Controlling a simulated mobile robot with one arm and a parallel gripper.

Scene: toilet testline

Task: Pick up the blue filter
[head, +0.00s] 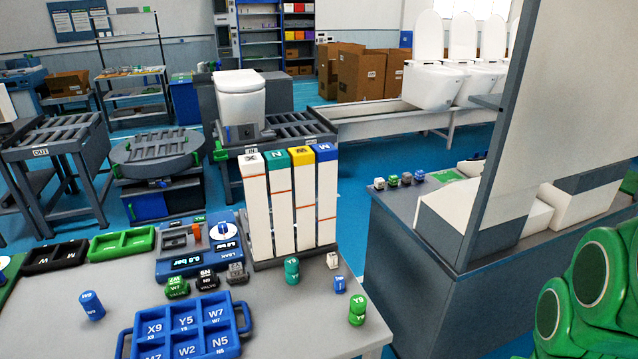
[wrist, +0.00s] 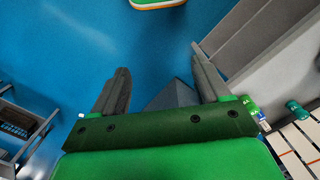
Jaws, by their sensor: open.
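In the head view, a tall white column with a blue cap (head: 326,190) stands at the right end of a rack of similar columns. Two small blue cylinders also stand on the table, one at the left (head: 91,305) and one at the right (head: 340,284). I cannot tell for certain which of these is the blue filter. My gripper (wrist: 160,63) shows in the wrist view, with its two grey fingers apart and nothing between them. It is over blue floor, away from the table things at that view's right edge. It is not visible in the head view.
White, teal and yellow capped columns (head: 281,205) stand beside the blue-capped one. A blue crate (head: 240,318), a gauge box (head: 168,270), and teal (head: 292,270) and green (head: 357,312) cylinders crowd the table. A dark bench with a tall panel (head: 500,170) stands to the right.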

